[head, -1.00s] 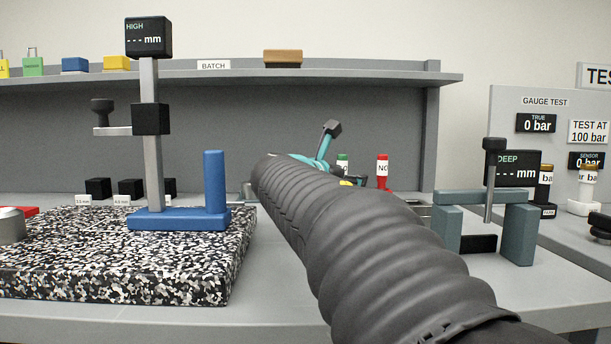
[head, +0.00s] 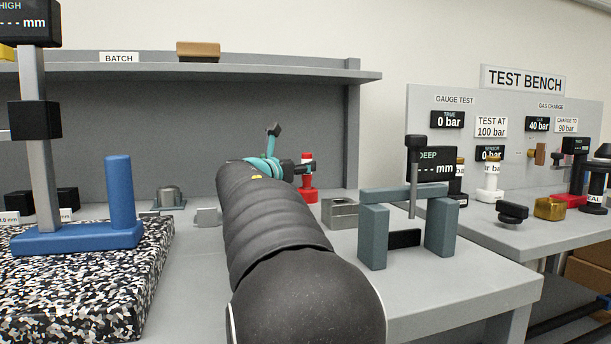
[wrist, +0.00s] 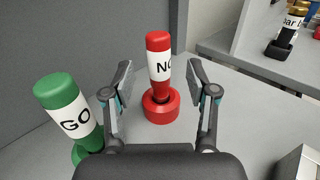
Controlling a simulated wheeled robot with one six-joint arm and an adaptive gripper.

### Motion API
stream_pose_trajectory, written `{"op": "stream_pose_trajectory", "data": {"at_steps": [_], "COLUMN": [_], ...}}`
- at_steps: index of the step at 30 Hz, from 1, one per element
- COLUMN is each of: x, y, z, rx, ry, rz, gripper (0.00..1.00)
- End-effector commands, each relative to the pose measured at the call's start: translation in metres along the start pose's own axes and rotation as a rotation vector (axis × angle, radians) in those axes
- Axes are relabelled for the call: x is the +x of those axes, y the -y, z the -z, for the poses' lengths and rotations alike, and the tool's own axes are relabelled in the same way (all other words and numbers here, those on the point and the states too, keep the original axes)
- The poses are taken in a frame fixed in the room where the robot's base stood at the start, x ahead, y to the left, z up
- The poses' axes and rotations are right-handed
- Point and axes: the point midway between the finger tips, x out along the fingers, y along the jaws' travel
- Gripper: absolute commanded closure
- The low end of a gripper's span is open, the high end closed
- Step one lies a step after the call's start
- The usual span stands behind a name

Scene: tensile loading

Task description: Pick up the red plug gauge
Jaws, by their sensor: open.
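The red plug gauge (wrist: 160,75) stands upright in a red round base (wrist: 161,107) in the wrist view. It has a white band with dark lettering, partly readable as "NO". My gripper (wrist: 164,82) is open, with one finger on each side of the gauge in the picture. I cannot tell whether the fingertips reach around it. In the head view the red gauge (head: 307,181) shows just right of my arm's end, partly hidden by the gripper. A green gauge marked GO (wrist: 70,116) stands left of my left finger.
A grey metal block (head: 340,213) lies right of the red gauge, beside a depth gauge stand (head: 407,225). A back panel (head: 210,130) rises behind. A speckled stone plate (head: 80,280) with a blue stand (head: 80,236) is at left.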

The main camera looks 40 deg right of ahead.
Motion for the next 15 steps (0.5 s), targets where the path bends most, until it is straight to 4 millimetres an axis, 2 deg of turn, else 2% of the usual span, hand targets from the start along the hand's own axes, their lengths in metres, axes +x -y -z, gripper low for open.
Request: {"op": "stream_pose_trajectory", "data": {"at_steps": [12, 15], "x": [0.046, 0.05], "y": [-0.002, -0.002], "z": [0.002, 0.002], "rx": [0.0, 0.001], "ry": [-0.001, 0.0], "rz": [-0.001, -0.003], "gripper": [0.42, 0.42]}}
